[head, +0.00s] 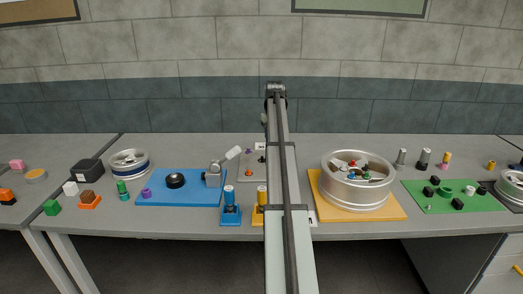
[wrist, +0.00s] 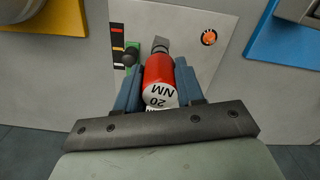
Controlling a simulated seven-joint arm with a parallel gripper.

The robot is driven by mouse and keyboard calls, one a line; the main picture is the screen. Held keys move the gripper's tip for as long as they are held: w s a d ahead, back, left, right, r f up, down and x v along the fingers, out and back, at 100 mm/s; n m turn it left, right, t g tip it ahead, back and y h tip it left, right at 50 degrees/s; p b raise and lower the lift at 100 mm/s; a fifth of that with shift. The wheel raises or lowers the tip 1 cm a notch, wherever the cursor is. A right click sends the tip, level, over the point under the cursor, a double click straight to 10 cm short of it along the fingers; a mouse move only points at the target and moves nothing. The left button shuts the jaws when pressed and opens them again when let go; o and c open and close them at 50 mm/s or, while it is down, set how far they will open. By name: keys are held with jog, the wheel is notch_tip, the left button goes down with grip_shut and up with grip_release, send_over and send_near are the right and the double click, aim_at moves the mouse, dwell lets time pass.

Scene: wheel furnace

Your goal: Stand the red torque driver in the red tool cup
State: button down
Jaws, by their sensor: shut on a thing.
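The red torque driver (wrist: 160,80) is in my gripper (wrist: 159,85), whose blue-grey fingers are shut on its red body. Its white end cap, marked "20 NM", faces the wrist camera. Its grey tip (wrist: 160,45) points away, over a light grey panel. In the head view my arm hides the gripper and the driver. I do not see the red tool cup in either view. A blue cup (head: 231,216) with a blue driver and a yellow cup (head: 259,217) with a yellow driver stand at the table's front, left of my arm.
The light grey panel (wrist: 185,25) bears an orange-red button (wrist: 209,37) and a black knob (wrist: 130,57). A blue mat (head: 190,197) lies left. A metal wheel (head: 357,180) sits on a yellow board (head: 393,211) at right, with a green mat (head: 480,202) beyond.

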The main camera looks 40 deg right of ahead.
jog(key=s+a, duration=0.3)
jog(key=s, duration=0.4)
jog(key=s+a+f, duration=0.1)
jog(key=s+a, duration=0.2)
jog(key=s, duration=0.5)
jog(key=shift+s+a, duration=0.15)
jog(key=shift+s, duration=0.1)
jog(key=shift+f, duration=2.8)
dwell(1.4)
jog(key=c, duration=0.6)
grip_release()
jog(key=shift+r, duration=0.1)
notch_tip(320, 180, up, 12)
jog(key=shift+f, duration=0.1)
